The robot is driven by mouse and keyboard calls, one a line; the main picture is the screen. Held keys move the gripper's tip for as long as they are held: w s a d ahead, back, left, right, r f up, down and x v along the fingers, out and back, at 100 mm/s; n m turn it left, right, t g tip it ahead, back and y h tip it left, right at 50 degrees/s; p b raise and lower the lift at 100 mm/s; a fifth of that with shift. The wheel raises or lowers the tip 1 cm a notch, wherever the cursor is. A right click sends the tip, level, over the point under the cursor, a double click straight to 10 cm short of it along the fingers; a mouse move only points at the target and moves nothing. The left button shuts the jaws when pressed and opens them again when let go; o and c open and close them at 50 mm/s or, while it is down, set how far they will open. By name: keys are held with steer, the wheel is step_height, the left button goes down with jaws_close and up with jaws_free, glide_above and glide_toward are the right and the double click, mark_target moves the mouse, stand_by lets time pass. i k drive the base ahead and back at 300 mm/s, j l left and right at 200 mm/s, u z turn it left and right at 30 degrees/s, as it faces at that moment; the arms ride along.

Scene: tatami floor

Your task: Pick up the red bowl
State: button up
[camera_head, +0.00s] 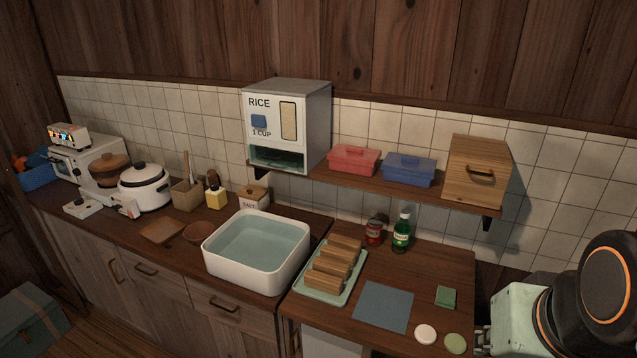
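A small reddish-brown bowl (198,233) sits on the left counter, just left of the white basin. It is the only bowl-like thing of a red tone that I see, and it looks more brown than bright red. It stands apart from my arm, which shows at the lower right edge. A small grey metal part (483,339) at the left end of my arm may be part of my gripper. It is dark and cut off, so its opening does not show. I see nothing held there.
The white basin (222,267) with water stands between the bowl and my arm. A wooden board (161,231) lies left of the bowl.

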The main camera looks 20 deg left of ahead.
mark_target(196, 233)
steer(key=j+z, duration=0.3)
steer(key=j, duration=0.45)
steer(key=j+z, duration=0.3)
steer(key=j, duration=0.5)
steer(key=k+j, duration=0.1)
steer(key=j, duration=1)
steer(key=k+j, duration=0.15)
steer(key=j, duration=0.4)
steer(key=j+z, duration=0.1)
steer(key=j, duration=0.45)
steer(key=k+j, duration=0.15)
steer(key=j, duration=0.35)
steer(key=i+j+z, duration=0.15)
steer(key=i+l+u, duration=0.15)
steer(key=i+l, duration=0.25)
